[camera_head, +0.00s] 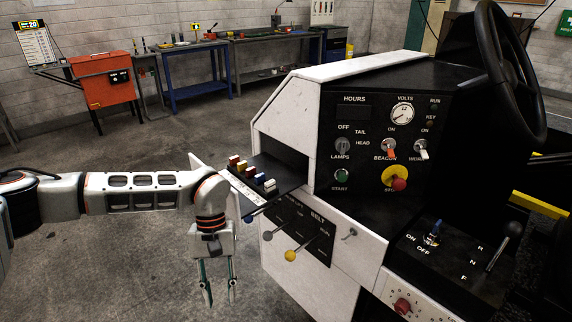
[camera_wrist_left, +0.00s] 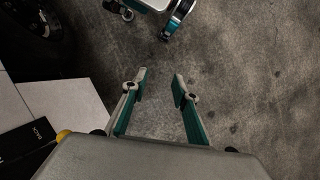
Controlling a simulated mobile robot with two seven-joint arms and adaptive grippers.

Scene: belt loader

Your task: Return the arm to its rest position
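My left gripper (camera_head: 220,290) hangs downward at the end of my left arm, in front of the loader's left side in the head view. Its two fingers are apart with nothing between them. My right gripper is not in the head view.
The belt loader's white and black console (camera_head: 375,110) fills the right, with knobs, switches and a steering wheel (camera_head: 510,70). Levers with blue, grey and yellow knobs (camera_head: 290,255) stick out near my left gripper. Workbenches (camera_head: 190,90) and a red cabinet (camera_head: 103,77) stand far back. Floor at left is clear.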

